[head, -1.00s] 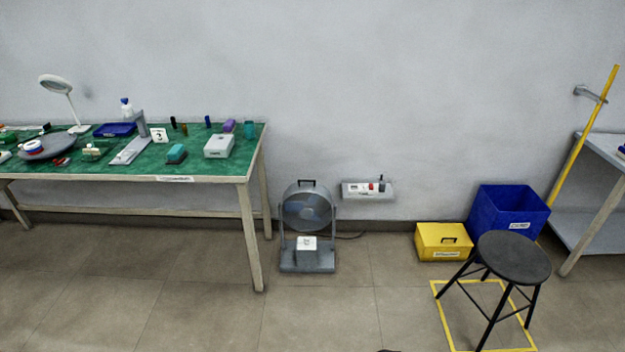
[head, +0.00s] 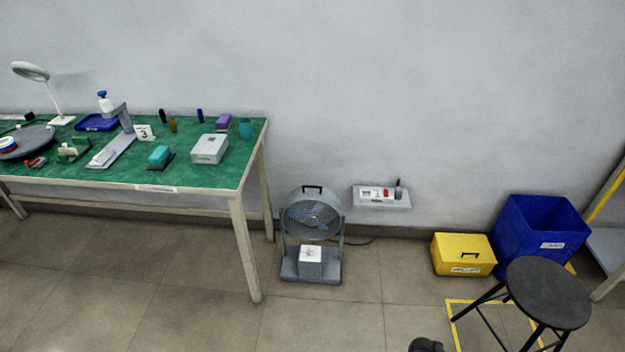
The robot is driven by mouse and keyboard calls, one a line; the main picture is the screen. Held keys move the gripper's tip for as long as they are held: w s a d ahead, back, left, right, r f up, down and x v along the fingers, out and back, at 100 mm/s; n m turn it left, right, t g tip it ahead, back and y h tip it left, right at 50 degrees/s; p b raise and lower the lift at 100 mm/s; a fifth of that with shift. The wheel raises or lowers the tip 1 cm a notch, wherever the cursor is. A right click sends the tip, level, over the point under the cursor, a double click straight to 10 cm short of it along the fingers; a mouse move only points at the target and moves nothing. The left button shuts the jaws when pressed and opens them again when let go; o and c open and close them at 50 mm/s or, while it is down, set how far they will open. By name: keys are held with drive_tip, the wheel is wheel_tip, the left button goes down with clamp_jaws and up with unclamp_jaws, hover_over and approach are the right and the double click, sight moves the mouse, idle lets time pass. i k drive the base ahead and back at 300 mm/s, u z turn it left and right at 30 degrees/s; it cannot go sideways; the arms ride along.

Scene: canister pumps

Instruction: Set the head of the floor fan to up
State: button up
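The floor fan (head: 312,220) stands on the floor against the wall, right of the green-topped table. It has a round grey head (head: 312,215) with a dark handle on top, held between two side posts on a grey base (head: 310,279). A pale box-shaped part (head: 310,255) with a white top sits low at the front of the base. The head's exact tilt is hard to tell at this distance. A dark rounded piece at the bottom edge may be part of my arm. My gripper's fingers are not visible.
The table (head: 200,178) stands at left, its near leg close to the fan. A small wall shelf (head: 383,200) is right of the fan. A yellow box (head: 463,256), a blue bin (head: 540,235) and a black stool (head: 547,291) stand at right. Floor before the fan is clear.

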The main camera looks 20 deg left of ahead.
sight(311, 212)
drive_tip(key=u, duration=0.4)
drive_tip(key=i, duration=1)
drive_tip(key=u, duration=0.55)
